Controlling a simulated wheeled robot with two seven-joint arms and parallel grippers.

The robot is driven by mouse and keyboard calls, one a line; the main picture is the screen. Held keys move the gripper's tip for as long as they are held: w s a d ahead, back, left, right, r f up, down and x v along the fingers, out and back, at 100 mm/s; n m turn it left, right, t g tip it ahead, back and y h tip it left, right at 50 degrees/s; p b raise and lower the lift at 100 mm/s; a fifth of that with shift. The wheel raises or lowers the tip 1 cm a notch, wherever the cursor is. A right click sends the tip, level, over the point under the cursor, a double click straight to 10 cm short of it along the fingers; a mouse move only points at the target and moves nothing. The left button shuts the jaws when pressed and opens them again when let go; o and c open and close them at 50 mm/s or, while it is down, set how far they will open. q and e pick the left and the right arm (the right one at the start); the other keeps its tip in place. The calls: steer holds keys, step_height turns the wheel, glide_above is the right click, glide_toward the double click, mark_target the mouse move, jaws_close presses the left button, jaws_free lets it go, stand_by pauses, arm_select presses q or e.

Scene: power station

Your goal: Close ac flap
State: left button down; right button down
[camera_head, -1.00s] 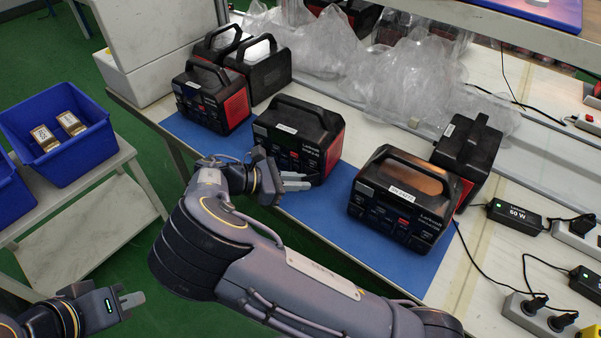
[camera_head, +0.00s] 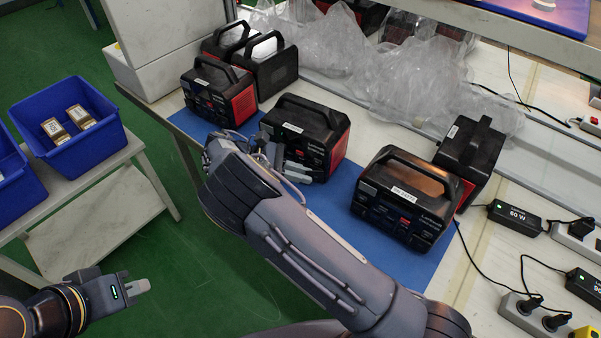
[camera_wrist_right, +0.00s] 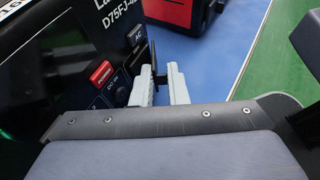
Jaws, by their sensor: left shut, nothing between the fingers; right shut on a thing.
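The middle black power station (camera_head: 308,128) with red sides stands on the blue mat (camera_head: 345,200). My right gripper (camera_head: 297,172) is at its front face, partly hidden by my forearm in the head view. In the right wrist view, the pale fingers of my right gripper (camera_wrist_right: 163,88) are shut on a small dark flap (camera_wrist_right: 154,62) beside the AC label. The flap stands out from the front panel (camera_wrist_right: 115,70), near the red power button. My left gripper (camera_head: 138,288) is shut and empty at the lower left, away from the table.
Other power stations stand on the table at left (camera_head: 218,92) and right (camera_head: 405,197). Clear plastic bags (camera_head: 400,80) lie behind. Cables and a power strip (camera_head: 540,315) are at the right. A blue bin (camera_head: 62,125) with boxes stands on a side table. The front mat is mostly clear.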

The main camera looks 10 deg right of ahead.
steer(key=c, duration=1.5)
jaws_free()
